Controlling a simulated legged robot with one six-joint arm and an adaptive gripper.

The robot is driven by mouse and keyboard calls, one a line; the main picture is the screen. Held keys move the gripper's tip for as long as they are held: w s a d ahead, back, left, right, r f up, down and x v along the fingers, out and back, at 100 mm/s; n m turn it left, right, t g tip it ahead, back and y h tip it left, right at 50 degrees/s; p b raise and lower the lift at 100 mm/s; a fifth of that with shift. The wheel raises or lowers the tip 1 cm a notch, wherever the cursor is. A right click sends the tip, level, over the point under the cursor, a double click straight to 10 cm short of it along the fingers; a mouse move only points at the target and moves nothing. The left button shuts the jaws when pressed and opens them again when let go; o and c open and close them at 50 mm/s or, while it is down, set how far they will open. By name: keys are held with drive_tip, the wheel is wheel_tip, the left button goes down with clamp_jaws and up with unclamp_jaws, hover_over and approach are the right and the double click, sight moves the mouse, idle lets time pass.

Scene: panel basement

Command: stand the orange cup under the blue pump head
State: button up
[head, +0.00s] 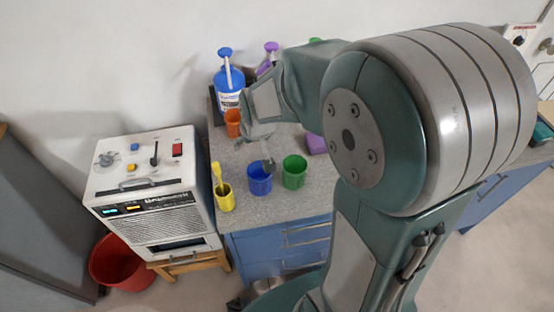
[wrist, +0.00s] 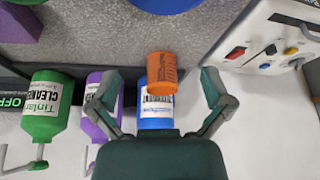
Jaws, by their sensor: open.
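The blue pump bottle (head: 229,91) stands at the back left of the counter, its blue pump head (head: 225,51) on top. The orange cup (head: 233,124) is upright close in front of the bottle, on the spout side; I cannot tell if it touches it. In the wrist view the orange cup (wrist: 162,75) overlaps the blue bottle (wrist: 155,121), whose pump head is hidden behind my gripper body. My gripper (wrist: 160,78) is open, with one finger on each side of the cup in the picture. In the head view my gripper (head: 256,148) is beside the cup, to its right.
A purple bottle (wrist: 100,106) and a green bottle (wrist: 53,107) stand beside the blue one. A blue cup (head: 260,180), a green cup (head: 294,173) and a yellow cup (head: 225,199) stand near the counter's front edge. A white machine (head: 143,190) stands left of the counter.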

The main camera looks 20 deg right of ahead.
drive_tip(key=s+r, duration=0.6)
drive_tip(key=s, duration=0.4)
drive_tip(key=s+r+t, duration=0.1)
drive_tip(key=s+r, duration=0.6)
drive_tip(key=s, duration=0.3)
